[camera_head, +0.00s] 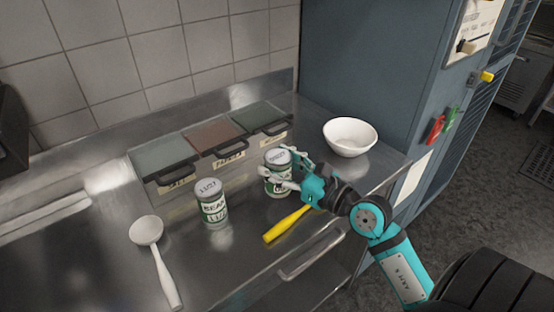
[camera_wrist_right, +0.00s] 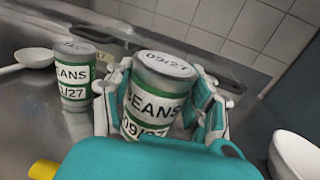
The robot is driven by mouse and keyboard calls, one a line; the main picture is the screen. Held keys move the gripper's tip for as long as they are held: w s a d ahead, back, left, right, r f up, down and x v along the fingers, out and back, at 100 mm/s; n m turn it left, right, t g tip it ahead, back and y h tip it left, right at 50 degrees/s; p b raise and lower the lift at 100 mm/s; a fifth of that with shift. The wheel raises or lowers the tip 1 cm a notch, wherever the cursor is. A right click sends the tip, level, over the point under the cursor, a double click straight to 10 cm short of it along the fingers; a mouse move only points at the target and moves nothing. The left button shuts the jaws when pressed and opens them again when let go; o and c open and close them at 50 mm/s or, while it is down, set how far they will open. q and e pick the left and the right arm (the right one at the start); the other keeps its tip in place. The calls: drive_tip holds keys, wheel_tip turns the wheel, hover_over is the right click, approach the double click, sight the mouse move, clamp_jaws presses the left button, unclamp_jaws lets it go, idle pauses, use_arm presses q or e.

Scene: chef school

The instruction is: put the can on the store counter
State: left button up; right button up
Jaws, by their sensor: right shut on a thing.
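A bean can with a white and green label stands upright on the steel counter (camera_head: 110,262), its lid dated 09/27. The held can (camera_head: 276,182) is between the fingers of my right gripper (camera_head: 284,176), which is shut on it. In the right wrist view the held can (camera_wrist_right: 156,95) fills the space between the fingers (camera_wrist_right: 160,105), its label reading BEANS 09/27. A second bean can (camera_head: 212,203), dated 11/27, stands upright to the left and apart; it also shows in the right wrist view (camera_wrist_right: 75,78). My left gripper is not in view.
A white bowl (camera_head: 350,137) stands at the right end of the counter. A white ladle (camera_head: 147,232) lies at the left, and a yellow handle (camera_head: 288,223) lies in front of the held can. Lidded bins (camera_head: 213,137) are behind. A blue-grey cabinet (camera_head: 372,70) blocks the back right.

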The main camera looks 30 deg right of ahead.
drive_tip(key=shift+w+d+f+b, duration=0.2)
drive_tip(key=shift+w+d+f, duration=0.55)
drive_tip(key=shift+w, duration=0.25)
drive_tip(key=shift+w+d+f+b, duration=0.25)
drive_tip(key=shift+w+d+f, duration=0.45)
drive_tip(key=shift+w, duration=0.3)
drive_tip(key=shift+w+d+f+b, duration=0.2)
drive_tip(key=shift+w+d+f, duration=0.4)
drive_tip(key=shift+w+d, duration=0.3)
drive_tip(key=shift+a, duration=0.1)
drive_tip(key=shift+f, duration=0.15)
drive_tip(key=o, duration=1.4)
